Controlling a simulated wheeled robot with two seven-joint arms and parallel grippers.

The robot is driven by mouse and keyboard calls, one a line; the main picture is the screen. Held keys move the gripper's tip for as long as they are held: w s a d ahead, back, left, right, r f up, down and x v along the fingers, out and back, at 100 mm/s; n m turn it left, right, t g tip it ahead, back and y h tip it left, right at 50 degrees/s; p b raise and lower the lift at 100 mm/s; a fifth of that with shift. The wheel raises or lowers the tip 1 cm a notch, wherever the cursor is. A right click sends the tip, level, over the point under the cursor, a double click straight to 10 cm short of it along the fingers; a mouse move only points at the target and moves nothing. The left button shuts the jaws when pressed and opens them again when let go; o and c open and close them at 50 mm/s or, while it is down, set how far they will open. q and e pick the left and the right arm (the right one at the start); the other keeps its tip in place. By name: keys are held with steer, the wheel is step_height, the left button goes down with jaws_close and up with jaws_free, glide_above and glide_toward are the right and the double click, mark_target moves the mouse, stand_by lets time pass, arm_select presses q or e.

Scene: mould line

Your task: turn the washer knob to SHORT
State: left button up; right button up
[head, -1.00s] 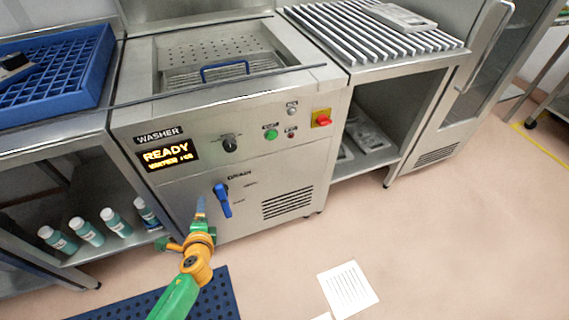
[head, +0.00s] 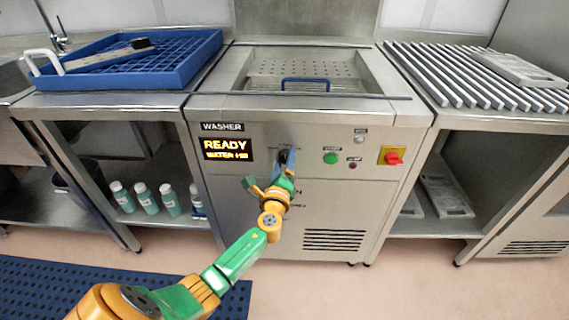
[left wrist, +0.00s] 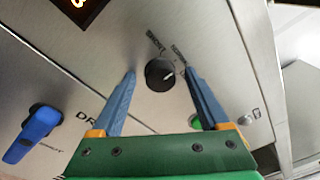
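The washer (head: 310,225) is a steel machine whose display (head: 226,150) reads READY. Its black washer knob (left wrist: 160,74) shows in the left wrist view with a pale pointer mark towards the right and small labels above it, too blurred to read surely. In the head view the knob (head: 283,157) is partly hidden by my left gripper (head: 285,163). In the left wrist view my left gripper (left wrist: 161,82) is open, with one blue finger on each side of the knob and gaps between. My right gripper is not in view.
A green button (head: 330,158), a small red button and a red switch (head: 394,158) sit right of the knob. A blue drain handle (left wrist: 38,131) is lower left in the wrist view. Blue crate (head: 190,75) and slatted rack (head: 440,75) flank the washer.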

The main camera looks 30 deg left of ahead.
arm_select(q)
jaws_close()
steer(key=shift+d+f+n+b, duration=0.1)
steer(key=shift+f+n+b, duration=0.1)
steer(key=shift+n+b, duration=0.6)
steer(key=shift+f+n+b, duration=0.15)
steer(key=shift+n+b, duration=0.55)
steer(key=shift+b, duration=0.1)
steer(key=n+b, duration=0.3)
steer(key=n, duration=0.2)
steer(key=shift+y+b, duration=0.3)
steer(key=shift+b, duration=0.05)
steer(key=shift+n+b, duration=0.35)
steer(key=shift+n, duration=0.25)
steer(key=shift+r+n, duration=0.1)
steer(key=shift+n, duration=0.3)
steer(key=shift+n+b, duration=0.3)
steer(key=shift+r, duration=0.1)
jaws_free()
steer(key=shift+o, duration=0.2)
